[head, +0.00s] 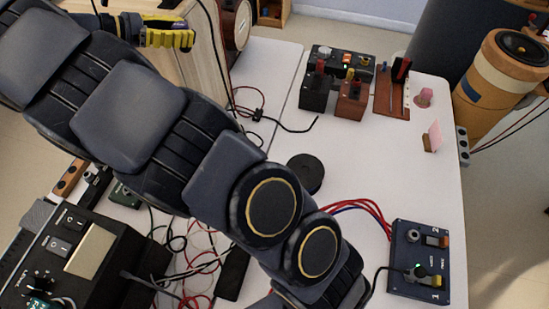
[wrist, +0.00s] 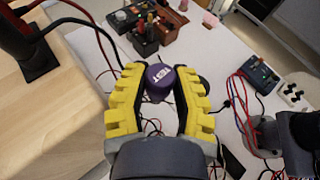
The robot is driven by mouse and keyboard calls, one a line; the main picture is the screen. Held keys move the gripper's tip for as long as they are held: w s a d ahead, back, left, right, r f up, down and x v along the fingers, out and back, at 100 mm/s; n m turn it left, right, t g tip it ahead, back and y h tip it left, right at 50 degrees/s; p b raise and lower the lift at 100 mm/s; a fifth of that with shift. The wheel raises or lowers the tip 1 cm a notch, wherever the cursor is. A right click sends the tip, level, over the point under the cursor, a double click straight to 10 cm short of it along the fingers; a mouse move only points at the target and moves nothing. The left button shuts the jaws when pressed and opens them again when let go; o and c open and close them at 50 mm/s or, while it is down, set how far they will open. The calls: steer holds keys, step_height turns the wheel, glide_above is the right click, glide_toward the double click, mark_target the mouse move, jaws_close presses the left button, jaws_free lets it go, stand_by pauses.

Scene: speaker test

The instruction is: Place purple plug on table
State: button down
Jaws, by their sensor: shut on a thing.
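The purple plug (wrist: 159,79), with white lettering on its rounded top, sits between the yellow fingers of my gripper (wrist: 160,90) in the wrist view. The fingers are shut on it, one on each side. In the head view my gripper (head: 167,38) is at the upper left, beside and above a pale wooden cabinet, and the plug is not clearly visible there. The white table (head: 350,145) lies below and to the right, apart from the plug.
The wooden cabinet (wrist: 45,110) is close on the left. A box with red knobs (head: 335,85) and pink pieces (head: 433,137) stand at the back right. A black disc (head: 306,172), a blue control box (head: 418,262) and loose cables occupy other parts. The middle right of the table is clear.

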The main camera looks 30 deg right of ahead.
steer(key=s+d+m+g, duration=0.2)
steer(key=s+d+g, duration=0.1)
steer(key=d, duration=0.4)
steer(key=s+d+m+g, duration=0.2)
steer(key=d+m, duration=0.1)
steer(key=d, duration=0.4)
steer(key=s+d+f+m+g+y, duration=0.1)
steer(key=s+d+m+g+y, duration=0.35)
steer(key=s+d, duration=0.55)
steer(key=s+d+f+m+g+y, duration=0.1)
steer(key=s+d+m+g+y, duration=0.4)
steer(key=s, duration=0.9)
steer(key=t, duration=0.1)
glide_above(388, 157)
steer(key=shift+h, duration=0.45)
steer(key=f, duration=3)
steer(key=shift+s+a, duration=0.1)
steer(key=shift+a, duration=0.15)
steer(key=shift+d+f, duration=0.35)
steer(key=shift+f, duration=1.6)
steer(key=shift+f, duration=0.2)
